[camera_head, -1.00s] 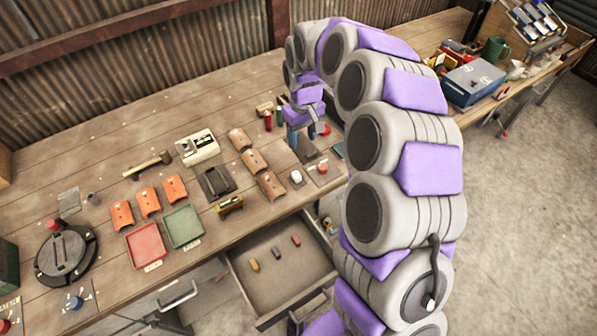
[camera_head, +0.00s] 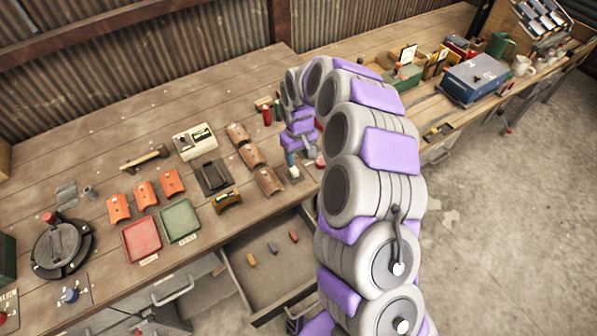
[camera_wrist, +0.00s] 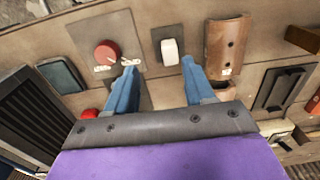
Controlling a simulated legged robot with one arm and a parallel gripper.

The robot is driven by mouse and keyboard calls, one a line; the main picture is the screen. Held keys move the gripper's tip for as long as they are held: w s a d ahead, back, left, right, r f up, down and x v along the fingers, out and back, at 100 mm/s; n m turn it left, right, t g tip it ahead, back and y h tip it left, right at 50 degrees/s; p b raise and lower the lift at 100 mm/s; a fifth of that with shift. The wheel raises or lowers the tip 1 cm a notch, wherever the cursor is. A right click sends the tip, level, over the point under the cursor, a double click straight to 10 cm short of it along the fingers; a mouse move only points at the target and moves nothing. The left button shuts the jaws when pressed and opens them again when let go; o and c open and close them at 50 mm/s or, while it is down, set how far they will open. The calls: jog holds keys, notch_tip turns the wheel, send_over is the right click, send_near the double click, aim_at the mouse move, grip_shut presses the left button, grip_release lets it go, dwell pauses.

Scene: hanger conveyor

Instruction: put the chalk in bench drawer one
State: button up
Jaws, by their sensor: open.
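A small white block (camera_wrist: 170,52), which looks like the chalk, stands on a dark square pad (camera_wrist: 158,37) on the bench. It also shows in the head view (camera_head: 294,172), close by my gripper (camera_head: 301,162). In the wrist view my gripper (camera_wrist: 159,68) has its two blue fingers apart with nothing between them. The white block lies just beyond the fingertips, nearer the right finger. A bench drawer (camera_head: 238,272) stands open below the front edge, with yellow, grey-blue and red pieces inside. I cannot read its number.
A red knob (camera_wrist: 106,51) sits left of the block and a brown curved tile (camera_wrist: 226,45) to its right. Red (camera_head: 141,240) and green (camera_head: 179,220) trays and a dark block (camera_head: 213,177) lie further left. Much of the drawer floor is bare.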

aim_at(295, 169)
jog(key=a+f, duration=0.1)
jog(key=f, duration=0.1)
jog(key=a+f, duration=0.2)
jog(key=shift+s+b, duration=0.2)
jog(key=shift+b, duration=0.2)
jog(key=shift+d+f, duration=0.55)
jog(key=shift+f, duration=0.25)
jog(key=shift+d+r, duration=0.1)
jog(key=shift+d, duration=0.6)
jog(key=shift+c, duration=0.3)
jog(key=shift+a, duration=1)
jog(key=c, duration=0.7)
jog(key=shift+d, duration=0.15)
jog(key=shift+c, duration=1)
jog(key=shift+d, duration=0.7)
grip_shut()
jog(key=shift+w+a+r, duration=0.1)
jog(key=shift+a, duration=0.05)
